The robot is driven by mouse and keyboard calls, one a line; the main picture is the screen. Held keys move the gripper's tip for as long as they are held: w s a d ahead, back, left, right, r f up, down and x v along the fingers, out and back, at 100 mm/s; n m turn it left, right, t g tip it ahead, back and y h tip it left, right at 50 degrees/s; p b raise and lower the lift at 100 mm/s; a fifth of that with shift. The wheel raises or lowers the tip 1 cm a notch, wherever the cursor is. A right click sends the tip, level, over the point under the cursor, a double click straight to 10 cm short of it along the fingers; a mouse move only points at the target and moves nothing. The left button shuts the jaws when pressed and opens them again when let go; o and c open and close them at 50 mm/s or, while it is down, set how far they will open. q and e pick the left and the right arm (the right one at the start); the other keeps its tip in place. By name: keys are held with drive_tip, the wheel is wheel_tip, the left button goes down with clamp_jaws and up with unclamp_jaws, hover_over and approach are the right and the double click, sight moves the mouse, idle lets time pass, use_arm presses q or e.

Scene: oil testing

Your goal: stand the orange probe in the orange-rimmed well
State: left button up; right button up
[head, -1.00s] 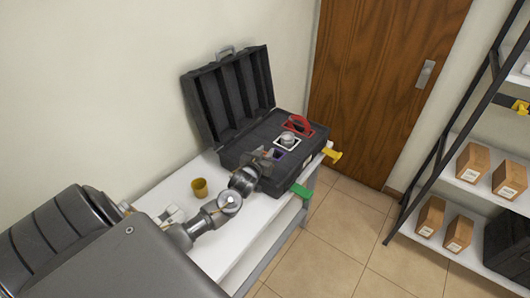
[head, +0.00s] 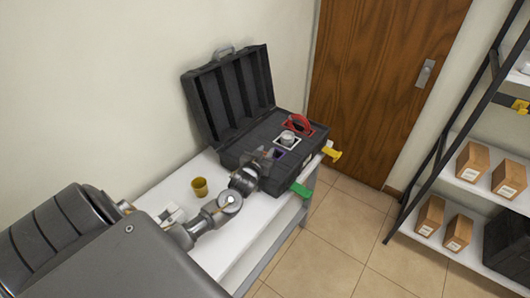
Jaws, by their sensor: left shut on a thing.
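My left gripper (head: 267,154) is over the near left part of the open black case (head: 247,148), close above its top panel. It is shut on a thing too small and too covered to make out. I cannot pick out the orange probe. No orange-rimmed well shows clearly; my gripper and wrist cover part of the panel. A purple-rimmed well (head: 279,154) is just right of the gripper. Beyond it are a white-rimmed well with a round grey thing (head: 288,137) and a red-rimmed well with a red thing (head: 299,123). My right gripper is not in view.
The case stands on a white table (head: 245,222), its ribbed lid (head: 229,92) raised at the back. A yellow cup (head: 200,187) stands left of my wrist. A shelf rack is far right.

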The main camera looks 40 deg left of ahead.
use_arm(q)
drive_tip(key=shift+f, duration=0.35)
drive_tip(key=o, duration=0.8)
drive_tip(key=shift+c, duration=0.2)
drive_tip(key=p+v, duration=0.2)
drive_tip(key=v, duration=0.1)
drive_tip(key=shift+r, duration=0.15)
drive_tip(key=f+p+v, duration=0.1)
drive_tip(key=p+v, duration=0.4)
drive_tip(key=v, duration=0.3)
drive_tip(key=shift+r, duration=0.3)
